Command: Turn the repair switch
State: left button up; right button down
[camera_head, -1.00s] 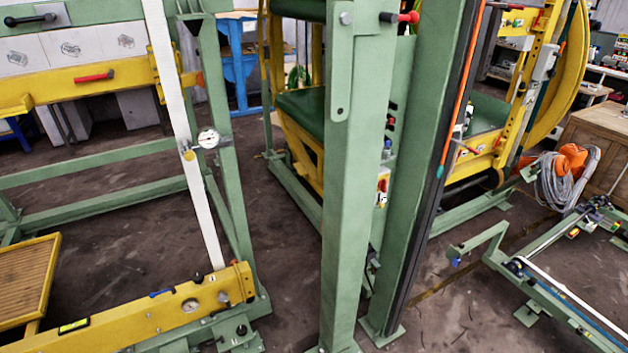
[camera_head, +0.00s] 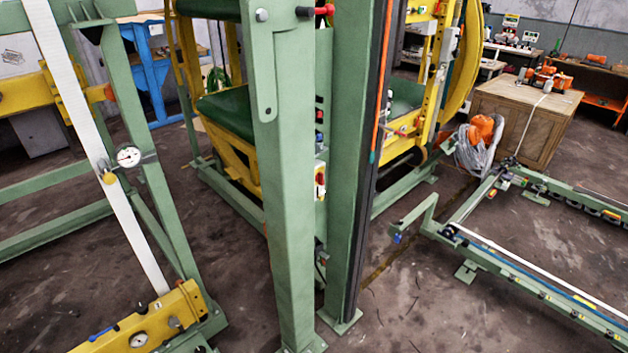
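A small yellow switch box with a red knob (camera_head: 320,180) is on the green machine frame, seen in the gap between two tall green posts, near the picture's middle. It may be the repair switch, but it is too small to read any label. The near post (camera_head: 283,180) stands just left of it and the far post (camera_head: 350,170) just right of it. Neither of my grippers shows in the head view.
A green frame with a dial gauge (camera_head: 128,157) and a yellow beam (camera_head: 140,325) stands at left. A low green rail frame (camera_head: 530,270) lies at right. A wooden crate (camera_head: 520,125) stands behind it. Dark floor is bare before the posts.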

aim_at(319, 178)
jog(key=u, duration=0.7)
jog(key=i, duration=0.65)
